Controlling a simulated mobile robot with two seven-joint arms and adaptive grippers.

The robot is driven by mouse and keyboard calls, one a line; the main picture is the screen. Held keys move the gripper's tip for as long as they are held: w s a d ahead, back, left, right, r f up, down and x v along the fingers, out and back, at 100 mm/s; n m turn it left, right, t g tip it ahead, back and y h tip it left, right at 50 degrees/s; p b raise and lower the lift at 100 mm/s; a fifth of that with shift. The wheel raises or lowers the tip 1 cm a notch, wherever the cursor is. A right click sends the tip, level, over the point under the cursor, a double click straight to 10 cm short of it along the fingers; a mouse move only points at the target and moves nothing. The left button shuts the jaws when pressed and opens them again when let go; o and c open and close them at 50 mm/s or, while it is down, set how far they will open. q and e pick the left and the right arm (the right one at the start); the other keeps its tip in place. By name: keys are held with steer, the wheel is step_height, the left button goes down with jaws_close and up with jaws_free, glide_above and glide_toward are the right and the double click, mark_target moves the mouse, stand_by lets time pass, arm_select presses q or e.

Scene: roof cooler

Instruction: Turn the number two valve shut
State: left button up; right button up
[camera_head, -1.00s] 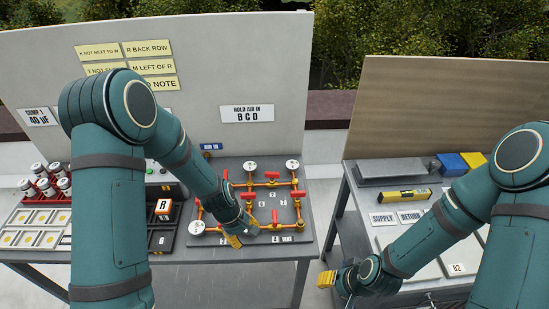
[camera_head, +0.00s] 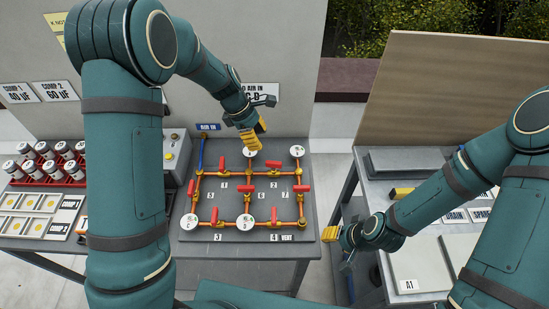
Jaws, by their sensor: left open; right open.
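The valve board (camera_head: 190,236) is a grey panel on the left table with orange pipes, red handles and round white gauges. The number two label (camera_head: 275,185) is under the right part of the back pipe. The red handle above it, the number two valve (camera_head: 273,164), appears to lie roughly along that pipe. My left gripper (camera_head: 250,139) has yellow fingertips, is open and empty, and is above the back middle gauge (camera_head: 250,152), left of the number two handle and apart from it. My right gripper (camera_head: 329,234) is open and empty beside the board's front right corner.
Other red handles, such as the number one (camera_head: 219,154) and number seven (camera_head: 301,188), stand close by. A white panel with a HOLD AIR IN sign (camera_head: 262,95) rises behind. A red rack of capacitors (camera_head: 48,176) is at left. A second table (camera_head: 408,258) is at right.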

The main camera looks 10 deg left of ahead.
mark_target(274, 162)
arm_select(q)
steer(key=x, duration=1.2)
steer(key=shift+s+f, duration=0.1)
steer(key=shift+o, duration=0.2)
jaws_close()
